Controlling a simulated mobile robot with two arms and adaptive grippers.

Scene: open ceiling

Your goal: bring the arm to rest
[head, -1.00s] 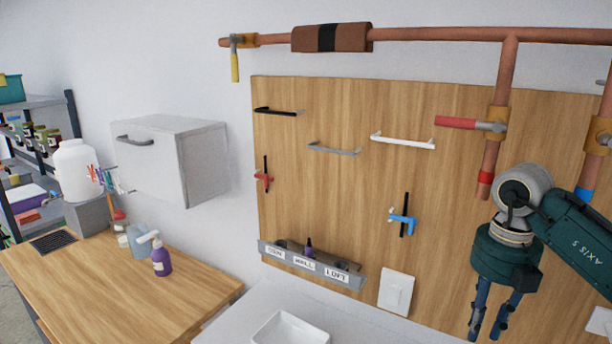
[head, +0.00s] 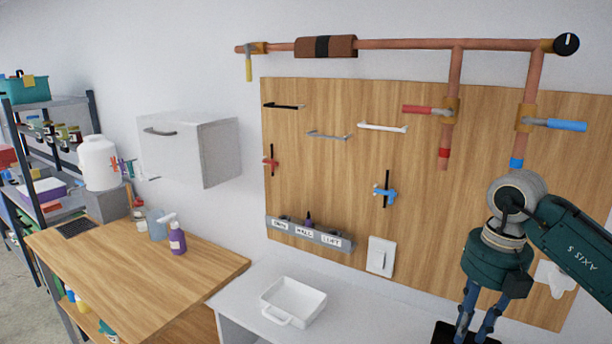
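My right arm (head: 575,240) comes in from the right edge, dark green. Its gripper (head: 474,325) hangs with its two blue-grey fingers pointing down, in front of the lower right of the wooden board. The fingers stand apart, and I see nothing between them. The fingertips are close to the bottom edge of the picture, over a black item (head: 440,336) that is mostly cut off. Whether they touch it I cannot tell. My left arm and gripper are not in view.
The wooden wall board (head: 330,190) carries bar handles, a red lever and a blue lever (head: 385,192). Copper pipes (head: 400,44) with valves run along its top. A white tray (head: 293,300) stands on the counter left of the gripper. A purple spray bottle (head: 177,240) stands on the wooden worktop.

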